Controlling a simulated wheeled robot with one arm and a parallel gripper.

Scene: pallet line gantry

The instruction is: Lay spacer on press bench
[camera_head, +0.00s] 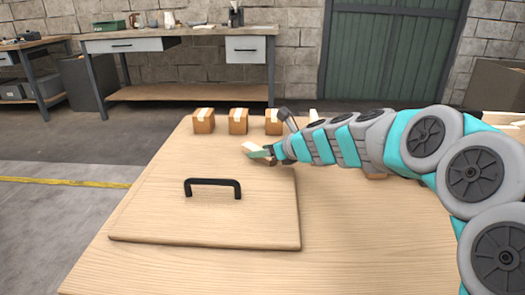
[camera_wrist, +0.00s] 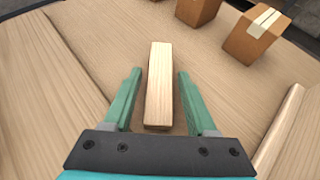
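A pale wooden block (camera_wrist: 158,88), which looks like the spacer, lies on the wooden table between the fingers of my gripper (camera_wrist: 159,76). The fingers are apart, with a gap showing on each side of the block, so my gripper is open around it and not pressed on it. In the head view my gripper (camera_head: 263,154) is low over the table, just beyond the handled board, and a pale end of the block (camera_head: 250,146) shows beside it. I cannot tell for sure which bench is the press bench.
A flat board (camera_head: 150,215) with a black handle (camera_head: 212,183) lies on the table's left half. Taped cardboard boxes (camera_head: 238,122) stand in a row at the far edge. Another pale wooden piece (camera_wrist: 279,132) is right of my gripper. A workbench (camera_head: 180,45) stands at the back wall.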

